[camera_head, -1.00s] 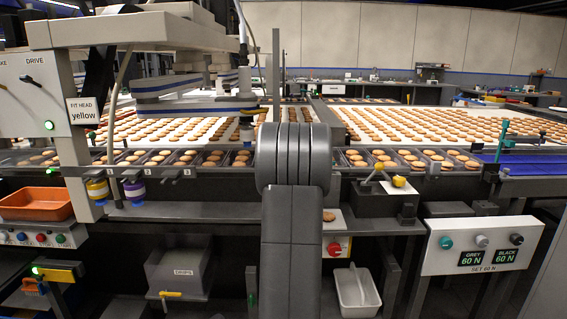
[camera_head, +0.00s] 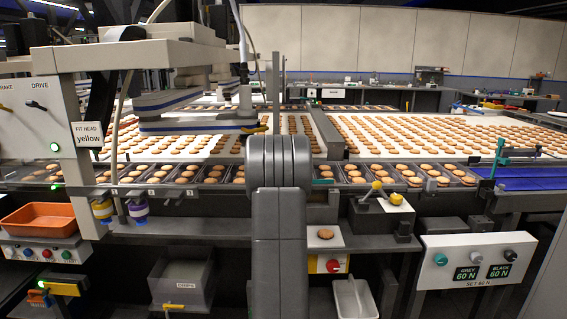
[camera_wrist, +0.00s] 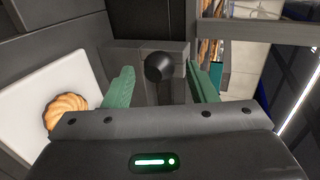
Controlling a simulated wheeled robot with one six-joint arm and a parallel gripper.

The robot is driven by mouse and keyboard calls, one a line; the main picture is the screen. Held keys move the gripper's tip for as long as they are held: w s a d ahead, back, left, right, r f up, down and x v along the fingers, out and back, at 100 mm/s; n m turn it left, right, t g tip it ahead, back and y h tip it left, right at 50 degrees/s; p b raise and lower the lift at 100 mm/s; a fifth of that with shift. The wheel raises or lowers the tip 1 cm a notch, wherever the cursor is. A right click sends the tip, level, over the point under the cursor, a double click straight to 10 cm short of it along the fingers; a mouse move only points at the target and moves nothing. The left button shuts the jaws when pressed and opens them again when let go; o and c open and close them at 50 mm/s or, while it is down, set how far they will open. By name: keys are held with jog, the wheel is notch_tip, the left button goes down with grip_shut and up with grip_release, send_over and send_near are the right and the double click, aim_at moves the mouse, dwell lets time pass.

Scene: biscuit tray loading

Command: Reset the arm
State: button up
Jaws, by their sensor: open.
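My gripper (camera_wrist: 160,85) shows in the wrist view with its two green fingers spread apart and nothing held between them. A round black knob (camera_wrist: 159,66) on a grey block shows in the gap between the fingers; I cannot tell how far beyond them it lies. A green light (camera_wrist: 154,162) glows on the gripper body. In the head view my grey arm (camera_head: 280,165) stands upright in the middle, in front of the biscuit line, and the gripper itself is hidden from that view.
A single biscuit (camera_wrist: 64,110) lies on a white plate (camera_wrist: 28,98) left of the fingers. Trays of biscuits (camera_head: 215,173) line the conveyor behind my arm. An orange bin (camera_head: 38,220) stands at left, a yellow-knobbed lever (camera_head: 396,198) and the force panel (camera_head: 478,262) at right.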

jog(key=shift+a+n+h+p, duration=0.2)
jog(key=shift+n+h+p, duration=0.6)
jog(key=shift+n+p, duration=0.45)
